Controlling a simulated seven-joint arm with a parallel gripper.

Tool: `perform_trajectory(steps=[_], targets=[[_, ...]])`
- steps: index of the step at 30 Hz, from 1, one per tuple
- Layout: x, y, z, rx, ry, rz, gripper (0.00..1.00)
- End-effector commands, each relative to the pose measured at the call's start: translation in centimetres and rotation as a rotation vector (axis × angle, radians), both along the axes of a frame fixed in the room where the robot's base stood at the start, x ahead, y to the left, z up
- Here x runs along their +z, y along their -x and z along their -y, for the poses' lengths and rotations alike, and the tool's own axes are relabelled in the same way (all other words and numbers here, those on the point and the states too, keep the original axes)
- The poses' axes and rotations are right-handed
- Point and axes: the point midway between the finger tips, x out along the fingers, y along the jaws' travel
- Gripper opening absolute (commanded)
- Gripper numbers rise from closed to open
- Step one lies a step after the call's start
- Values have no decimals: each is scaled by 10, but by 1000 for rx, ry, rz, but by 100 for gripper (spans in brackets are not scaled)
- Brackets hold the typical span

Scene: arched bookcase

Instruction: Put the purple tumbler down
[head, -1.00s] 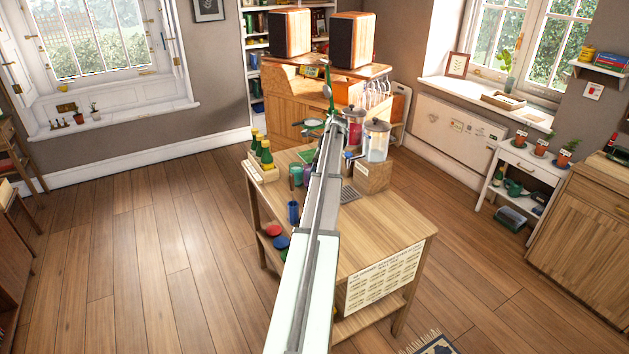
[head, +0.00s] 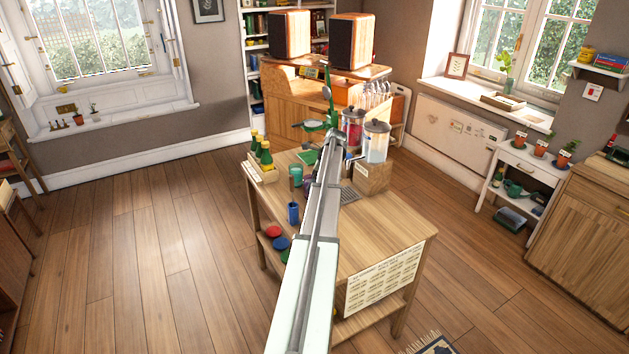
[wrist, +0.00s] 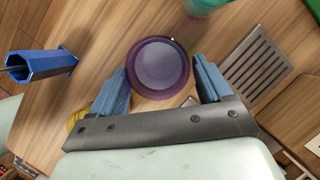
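The purple tumbler (wrist: 160,65) stands upright on the wooden table (wrist: 105,40) and is seen from above in the wrist view. My gripper (wrist: 160,78) is open. Its two blue-padded fingers are on either side of the tumbler's near edge, with small gaps, and do not grip it. In the head view a bit of purple, likely the tumbler (head: 308,183), shows beside my arm. My gripper is hidden there behind my arm.
The head view shows a bottle crate (head: 262,173), a blue tumbler (head: 293,213) and drink dispensers (head: 376,142). The table's front is clear.

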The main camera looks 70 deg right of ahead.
Motion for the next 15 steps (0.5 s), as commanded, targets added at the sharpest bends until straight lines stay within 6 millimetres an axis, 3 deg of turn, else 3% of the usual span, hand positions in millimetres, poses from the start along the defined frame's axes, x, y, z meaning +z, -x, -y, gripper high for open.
perform_trajectory(steps=[4,15], targets=[[0,0,0,0,0,0,92],[8,2,0,0,1,0,92]])
